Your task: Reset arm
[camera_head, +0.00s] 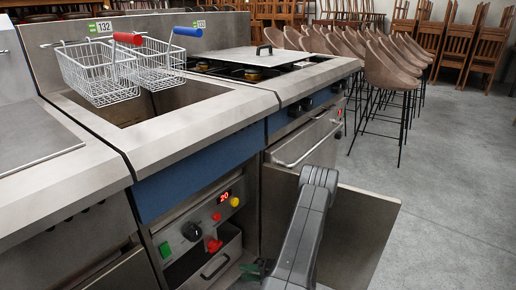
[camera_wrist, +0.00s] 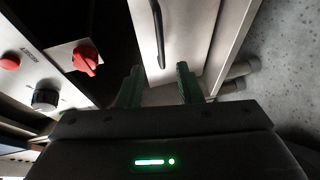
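My arm reaches down at the lower middle of the head view, in front of the fryer cabinet. My gripper (camera_wrist: 158,85) shows in the wrist view with its two green fingers apart and nothing between them. In the head view its green fingertips show small and partly hidden beside my arm. Ahead of the fingers in the wrist view is a pale panel with a dark bar handle (camera_wrist: 158,32). The fingers appear apart from the handle.
An open cabinet door (camera_head: 358,235) stands right beside my arm. The fryer control panel (camera_head: 205,220) has knobs and a red display reading 20. Two wire baskets (camera_head: 100,75) hang over the fryer well. Bar stools (camera_head: 390,70) stand behind; grey floor (camera_head: 450,180) is clear at right.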

